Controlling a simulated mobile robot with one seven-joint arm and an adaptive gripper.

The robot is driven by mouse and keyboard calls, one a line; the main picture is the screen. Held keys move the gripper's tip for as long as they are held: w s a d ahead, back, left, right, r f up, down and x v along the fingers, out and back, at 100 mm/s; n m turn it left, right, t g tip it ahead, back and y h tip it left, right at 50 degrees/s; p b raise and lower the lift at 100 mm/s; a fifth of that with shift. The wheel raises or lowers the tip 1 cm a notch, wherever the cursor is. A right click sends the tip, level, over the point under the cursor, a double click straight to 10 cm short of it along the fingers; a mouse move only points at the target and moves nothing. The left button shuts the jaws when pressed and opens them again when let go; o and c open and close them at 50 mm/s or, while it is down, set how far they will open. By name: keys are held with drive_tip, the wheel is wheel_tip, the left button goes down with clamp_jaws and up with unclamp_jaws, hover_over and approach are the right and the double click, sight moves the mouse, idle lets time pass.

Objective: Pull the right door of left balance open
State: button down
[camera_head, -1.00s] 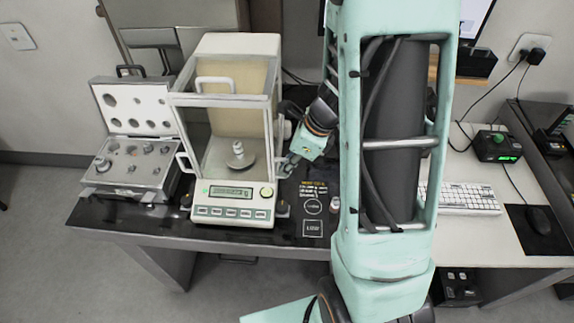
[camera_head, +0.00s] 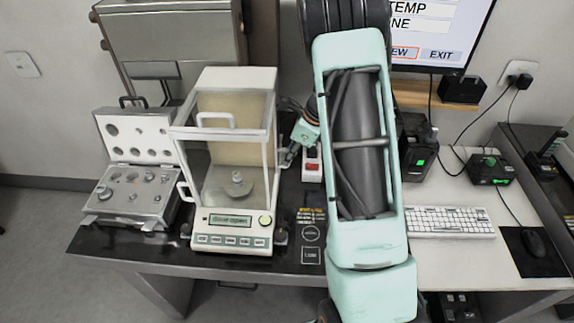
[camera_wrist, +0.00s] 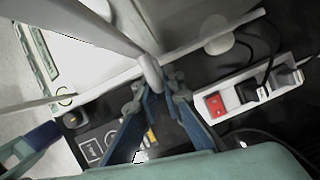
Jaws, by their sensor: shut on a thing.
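The left balance (camera_head: 232,244) is a cream instrument with a glass draft shield and a small weight (camera_head: 238,179) on its round pan. Its green display appears to read "door open". My gripper (camera_head: 287,159) is beside the shield's right side, toward the rear. In the wrist view my gripper (camera_wrist: 157,92) has its blue-grey fingers close around the white handle (camera_wrist: 150,74) of the right door. The fingers partly hide the handle's grip, and the clear door pane is hard to make out.
An open weight case (camera_head: 130,200) stands left of the balance. A power strip (camera_head: 312,164) with plugs lies behind and right of my gripper. A keyboard (camera_head: 450,222) and mouse (camera_head: 538,243) are farther right. The black tabletop in front of the balance's right side is mostly clear.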

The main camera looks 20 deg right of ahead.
drive_tip(key=shift+w+d, duration=0.15)
drive_tip(key=shift+w, duration=0.3)
drive_tip(key=c, duration=2)
unclamp_jaws()
drive_tip(key=shift+c, duration=0.2)
drive_tip(key=v, duration=1.2)
